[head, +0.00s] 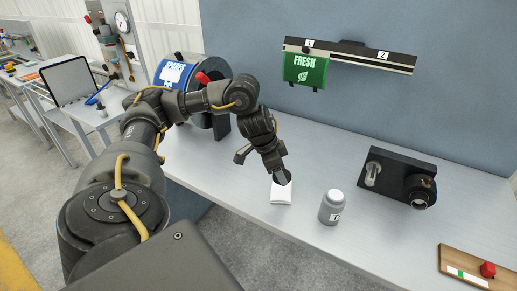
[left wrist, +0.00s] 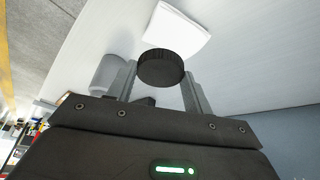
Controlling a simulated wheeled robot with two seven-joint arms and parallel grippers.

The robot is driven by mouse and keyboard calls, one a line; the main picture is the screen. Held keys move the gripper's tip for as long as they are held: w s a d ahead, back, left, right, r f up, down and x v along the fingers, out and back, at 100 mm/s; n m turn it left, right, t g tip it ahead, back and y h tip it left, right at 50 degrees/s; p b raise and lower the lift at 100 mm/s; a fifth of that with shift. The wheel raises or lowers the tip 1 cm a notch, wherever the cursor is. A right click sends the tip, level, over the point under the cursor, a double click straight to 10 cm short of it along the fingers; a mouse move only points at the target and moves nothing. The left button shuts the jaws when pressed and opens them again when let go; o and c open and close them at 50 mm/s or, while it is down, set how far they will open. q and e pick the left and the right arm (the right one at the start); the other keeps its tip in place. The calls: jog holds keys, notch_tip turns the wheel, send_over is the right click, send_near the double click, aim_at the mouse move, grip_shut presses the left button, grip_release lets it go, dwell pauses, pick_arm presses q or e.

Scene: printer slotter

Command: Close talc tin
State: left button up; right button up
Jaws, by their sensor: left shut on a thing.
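The talc tin (head: 331,208) is a grey cylinder with a small white label, standing upright on the pale table. It also shows in the left wrist view (left wrist: 110,73), partly hidden behind a finger. My left gripper (head: 276,164) is to the left of the tin in the head view. It is shut on a round black ribbed lid (left wrist: 161,68), held between the two fingers (left wrist: 160,88). The lid also shows in the head view (head: 283,177), in front of a white square pad (head: 281,193). The lid is apart from the tin. My right gripper is out of view.
A black device with a round end (head: 400,178) stands right of the tin. A wooden board with a red knob (head: 487,269) lies at the front right. A blue-labelled drum (head: 177,74) stands at the back left. A green FRESH sign (head: 304,70) hangs from a wall rail.

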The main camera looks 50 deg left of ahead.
pick_arm(q)
jog(key=s+d+r+m+g+h, duration=0.1)
jog(key=d+m, duration=0.3)
jog(key=d, duration=1.4)
jog(key=shift+s+d+r, duration=0.15)
jog(key=shift+s+r, duration=0.05)
jog(key=shift+s, duration=0.5)
